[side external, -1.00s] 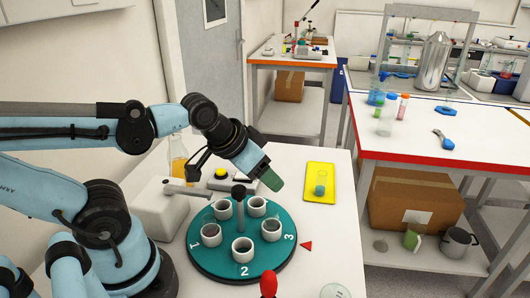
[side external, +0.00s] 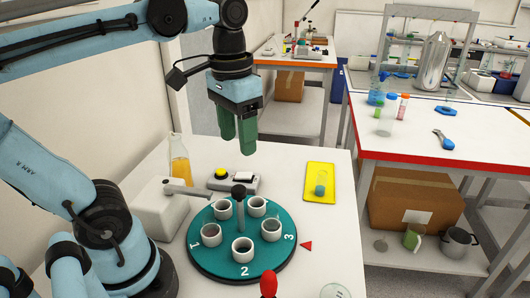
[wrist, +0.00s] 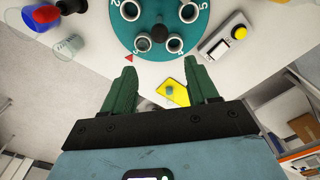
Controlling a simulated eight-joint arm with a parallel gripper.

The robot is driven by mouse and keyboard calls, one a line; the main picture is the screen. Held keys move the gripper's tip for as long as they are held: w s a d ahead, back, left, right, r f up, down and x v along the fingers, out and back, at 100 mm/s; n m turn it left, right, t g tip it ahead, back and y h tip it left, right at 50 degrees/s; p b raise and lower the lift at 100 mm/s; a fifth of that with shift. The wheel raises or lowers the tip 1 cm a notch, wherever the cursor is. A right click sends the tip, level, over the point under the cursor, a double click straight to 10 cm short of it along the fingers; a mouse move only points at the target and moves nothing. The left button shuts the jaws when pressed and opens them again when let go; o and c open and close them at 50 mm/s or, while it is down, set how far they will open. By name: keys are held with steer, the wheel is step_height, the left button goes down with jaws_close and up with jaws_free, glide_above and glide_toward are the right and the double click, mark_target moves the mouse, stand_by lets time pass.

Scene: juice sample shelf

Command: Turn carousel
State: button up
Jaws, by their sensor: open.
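The carousel (side external: 218,262) is a round teal disc on the white table, with several white cup holders, white numbers and a dark-topped post (side external: 239,205) in its middle. A red pointer (side external: 306,245) lies at its right edge, close to the number 3. The carousel also shows at the top of the wrist view (wrist: 157,52). My gripper (side external: 238,143) has green fingers pointing down, well above the table behind the carousel. In the wrist view my gripper's fingers (wrist: 160,88) are spread apart with nothing between them. The gripper touches nothing.
A yellow tray (side external: 321,170) with a small greenish vial stands right of the carousel. A box with a yellow button (side external: 221,173), a flask of orange liquid (side external: 179,162) and a white device (side external: 165,218) stand behind and left. A red-topped item (side external: 268,283) is at the front.

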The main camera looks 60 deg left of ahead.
mark_target(238, 188)
steer(key=f, duration=1.1)
steer(key=shift+s+f, duration=0.2)
steer(key=shift+s, duration=0.05)
jaws_close()
